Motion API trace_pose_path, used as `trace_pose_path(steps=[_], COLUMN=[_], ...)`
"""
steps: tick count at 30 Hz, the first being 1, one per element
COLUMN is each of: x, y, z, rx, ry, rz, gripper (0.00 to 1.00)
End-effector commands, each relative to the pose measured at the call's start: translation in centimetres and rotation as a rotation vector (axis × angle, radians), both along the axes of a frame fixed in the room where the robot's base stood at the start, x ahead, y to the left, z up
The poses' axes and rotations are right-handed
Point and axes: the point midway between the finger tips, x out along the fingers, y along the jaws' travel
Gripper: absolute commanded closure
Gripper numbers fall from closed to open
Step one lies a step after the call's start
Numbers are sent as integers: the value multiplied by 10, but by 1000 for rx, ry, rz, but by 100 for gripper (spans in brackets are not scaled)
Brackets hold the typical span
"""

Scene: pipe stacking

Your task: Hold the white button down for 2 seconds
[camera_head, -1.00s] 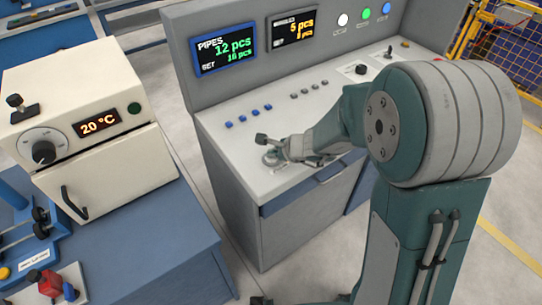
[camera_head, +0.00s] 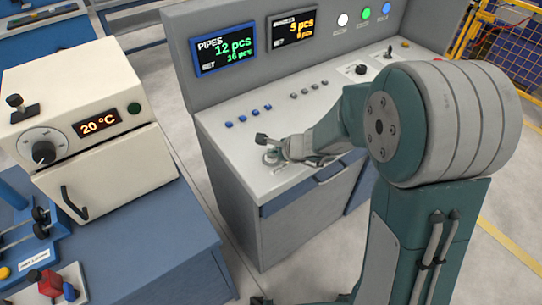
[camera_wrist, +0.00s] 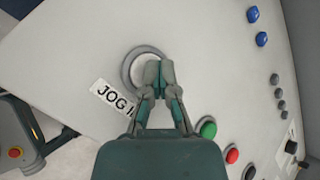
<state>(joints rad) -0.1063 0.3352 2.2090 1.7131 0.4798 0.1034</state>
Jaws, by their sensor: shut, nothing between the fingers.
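The white button's place is marked by a grey ring (camera_wrist: 129,71) on the light console top in the wrist view, beside a label (camera_wrist: 112,95) that reads "JOG H" before it is cut off. My gripper (camera_wrist: 158,72) is shut and empty, its fingertips over the right part of this ring. In the head view my gripper (camera_head: 272,154) is low over the near left end of the console top (camera_head: 225,134).
A green button (camera_wrist: 208,130) and a red button (camera_wrist: 232,156) lie right of my gripper in the wrist view. Blue buttons (camera_wrist: 262,39) are farther off. An upright panel with displays (camera_head: 224,48) stands behind the console. A white oven (camera_head: 95,120) stands left.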

Motion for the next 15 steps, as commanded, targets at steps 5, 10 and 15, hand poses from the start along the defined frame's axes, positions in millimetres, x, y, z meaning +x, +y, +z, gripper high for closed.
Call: trace_pose_path(steps=[5,10,15], x=[0,0,0], y=[0,0,0], z=[-1,1,10], rx=[-1,-1,-1], ry=[1,-1,-1], rz=[0,1,1], gripper=[100,100,100])
